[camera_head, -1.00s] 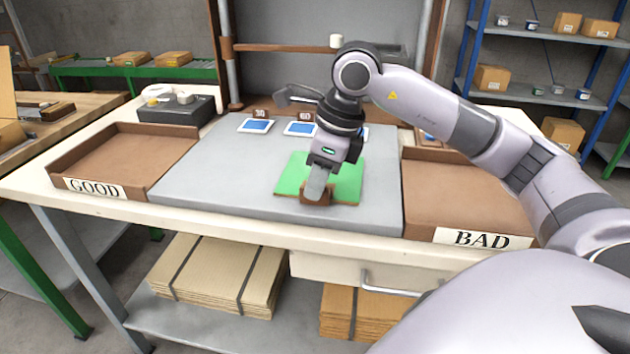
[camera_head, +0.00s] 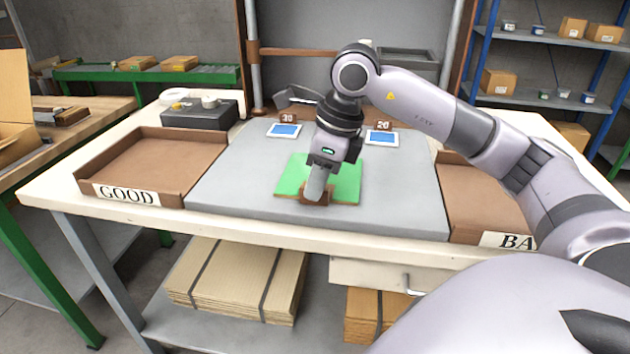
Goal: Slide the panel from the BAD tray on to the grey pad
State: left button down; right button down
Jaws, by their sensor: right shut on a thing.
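The green panel (camera_head: 345,180) lies flat on the grey pad (camera_head: 400,210), near the middle of its front half. My right gripper (camera_head: 315,190) points down over the panel's front edge, shut on a small brown block (camera_head: 316,199) that looks like the buffing brush. The block's underside is hidden, but it appears to rest on the panel. The BAD tray (camera_head: 470,190) is at the right of the pad, partly behind my right arm; its visible floor is bare. My left gripper is not in view.
The GOOD tray (camera_head: 150,165) stands left of the pad and looks empty. Small blue-screened cards marked 30 (camera_head: 285,131) and 20 (camera_head: 381,137) lie at the pad's back. A black box (camera_head: 200,113) and a lamp (camera_head: 297,95) stand behind. The pad's left part is clear.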

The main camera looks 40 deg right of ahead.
jog(key=shift+w+a, duration=0.15)
jog(key=shift+w, duration=0.05)
jog(key=c, duration=1.1)
grip_release()
jog(key=p+v, duration=0.1)
jog(key=v, duration=0.6)
jog(key=shift+s, duration=0.1)
